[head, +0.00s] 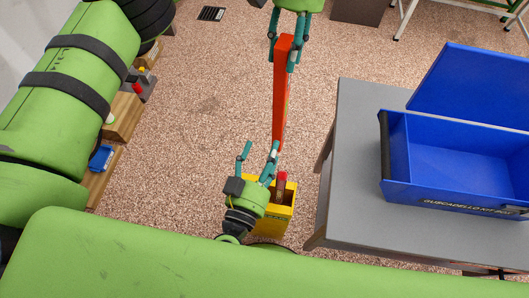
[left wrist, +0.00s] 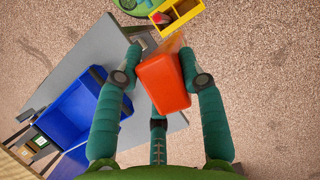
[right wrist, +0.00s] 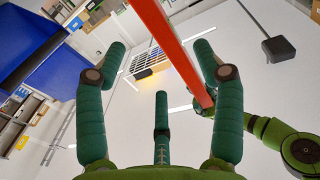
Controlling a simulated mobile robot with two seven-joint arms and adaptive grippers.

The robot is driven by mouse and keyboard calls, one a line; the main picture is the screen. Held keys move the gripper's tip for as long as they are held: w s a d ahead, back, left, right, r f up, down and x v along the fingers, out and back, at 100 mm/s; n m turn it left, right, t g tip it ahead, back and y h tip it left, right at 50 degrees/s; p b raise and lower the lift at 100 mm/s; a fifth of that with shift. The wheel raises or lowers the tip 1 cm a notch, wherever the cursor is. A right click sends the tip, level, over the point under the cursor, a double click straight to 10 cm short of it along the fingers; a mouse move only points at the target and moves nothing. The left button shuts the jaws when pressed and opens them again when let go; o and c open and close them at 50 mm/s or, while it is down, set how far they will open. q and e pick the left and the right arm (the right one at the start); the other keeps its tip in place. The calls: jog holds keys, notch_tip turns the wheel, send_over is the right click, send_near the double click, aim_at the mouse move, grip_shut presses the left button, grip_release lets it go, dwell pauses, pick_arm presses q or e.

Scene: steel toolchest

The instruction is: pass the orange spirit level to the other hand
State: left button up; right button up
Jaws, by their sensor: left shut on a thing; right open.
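The orange spirit level (head: 281,95) hangs upright, long and narrow, above the floor in the head view. My left gripper (head: 282,45) is shut on its upper end. In the left wrist view the level (left wrist: 165,88) shows end-on between the fingers (left wrist: 161,55). My right gripper (head: 261,151) is open, below the left one, with its fingers pointing up near the level's lower end. In the right wrist view the level (right wrist: 170,45) slants between the open fingers (right wrist: 159,48), closer to the right one. Whether it touches that finger I cannot tell.
A grey table (head: 352,150) on the right carries an open blue toolbox (head: 440,170). A yellow caddy (head: 290,208) holding a red-topped item is partly hidden behind my right gripper. Wooden shelving with small items (head: 122,112) runs along the left. Open floor lies between.

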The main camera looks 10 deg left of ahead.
aim_at(279, 119)
jog(key=w, duration=0.4)
jog(key=w+d, duration=0.1)
jog(key=w, duration=0.3)
jog(key=w+d, duration=0.1)
jog(key=w, duration=0.2)
jog(key=shift+w+d, duration=0.1)
jog(key=shift+w, duration=0.3)
grip_shut()
pick_arm(q)
jog(key=o, duration=1.2)
pick_arm(e)
jog(key=shift+r, duration=0.15)
pick_arm(q)
jog(key=shift+w+r, duration=0.1)
jog(key=shift+r, duration=0.05)
